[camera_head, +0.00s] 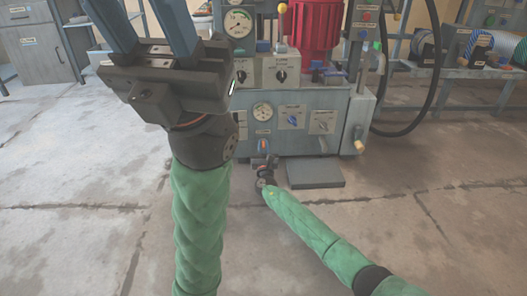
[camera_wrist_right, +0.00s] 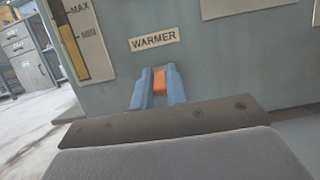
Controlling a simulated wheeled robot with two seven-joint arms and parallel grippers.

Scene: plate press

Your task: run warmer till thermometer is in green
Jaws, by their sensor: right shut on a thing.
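The control marked WARMER shows in the right wrist view as an orange piece (camera_wrist_right: 160,84) on the grey machine front. My right gripper (camera_wrist_right: 159,78) has its blue fingers shut on it. In the head view my right gripper (camera_head: 264,149) is small, at the lower left of the machine (camera_head: 337,137). An upper dial (camera_head: 238,22) has a green part on its face. A lower dial (camera_head: 262,111) sits above my right gripper. I cannot tell which is the thermometer, and the needles are too small to read. My left gripper (camera_head: 142,18) is open and empty, large in front.
A red vessel (camera_head: 315,25) stands on the machine. A grey slab (camera_head: 315,173) lies on the floor before it. In the wrist view a MAX/MIN level gauge (camera_wrist_right: 80,38) is left of the label. Blue and black knobs are on the front.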

